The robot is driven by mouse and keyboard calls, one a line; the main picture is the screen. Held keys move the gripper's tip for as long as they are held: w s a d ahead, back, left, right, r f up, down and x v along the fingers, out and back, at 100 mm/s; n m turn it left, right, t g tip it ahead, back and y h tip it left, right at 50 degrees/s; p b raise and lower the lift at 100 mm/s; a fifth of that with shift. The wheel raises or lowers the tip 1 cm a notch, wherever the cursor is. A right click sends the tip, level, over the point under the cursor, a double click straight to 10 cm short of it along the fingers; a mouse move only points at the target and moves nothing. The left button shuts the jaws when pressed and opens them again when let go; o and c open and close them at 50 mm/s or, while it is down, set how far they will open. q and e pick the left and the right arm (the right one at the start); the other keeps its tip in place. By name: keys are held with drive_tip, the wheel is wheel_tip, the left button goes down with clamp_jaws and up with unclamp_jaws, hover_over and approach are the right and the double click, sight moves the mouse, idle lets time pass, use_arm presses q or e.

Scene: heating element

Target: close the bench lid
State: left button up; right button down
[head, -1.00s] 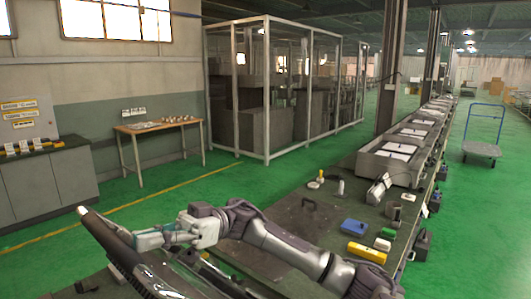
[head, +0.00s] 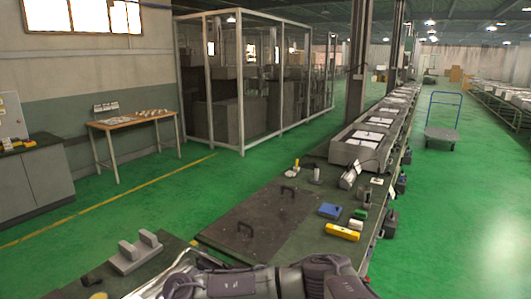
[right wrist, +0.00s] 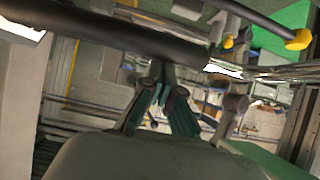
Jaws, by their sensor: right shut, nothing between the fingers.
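In the head view a dark flat panel (head: 225,240) with two raised handles lies level in the near bench top. I cannot tell for sure whether it is the bench lid. A thick dark bar (right wrist: 100,35) crosses the top of the right wrist view; it may be the lid's edge. My right gripper (right wrist: 167,72) is shut and empty, its fingertips close under this bar; I cannot tell whether they touch it. My right forearm fills the bottom of the head view, with its gripper out of that frame. My left gripper is not in view.
A grey two-post block (head: 138,252) stands on the bench at lower left. A blue box (head: 330,210) and a yellow tool (head: 342,231) lie right of the panel. The conveyor line (head: 362,145) runs on behind. Green floor (head: 120,210) is clear to the left.

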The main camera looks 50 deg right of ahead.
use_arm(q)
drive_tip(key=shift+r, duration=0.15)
use_arm(e)
drive_tip(key=shift+s+d+f+h, duration=0.15)
drive_tip(key=shift+f+h, duration=0.1)
drive_tip(key=shift+f, duration=0.7)
drive_tip(key=shift+s+f+h, duration=0.15)
drive_tip(key=shift+f+h, duration=0.1)
drive_tip(key=shift+f, duration=0.7)
use_arm(q)
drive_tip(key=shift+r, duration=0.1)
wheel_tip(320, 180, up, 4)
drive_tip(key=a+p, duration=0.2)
drive_tip(key=p, duration=0.2)
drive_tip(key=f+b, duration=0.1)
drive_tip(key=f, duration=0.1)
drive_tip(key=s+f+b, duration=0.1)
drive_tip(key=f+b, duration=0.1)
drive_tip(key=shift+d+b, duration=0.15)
drive_tip(key=shift+b, duration=0.15)
use_arm(e)
drive_tip(key=w+d+r, duration=0.1)
drive_tip(key=d+r, duration=0.7)
drive_tip(key=r, duration=0.3)
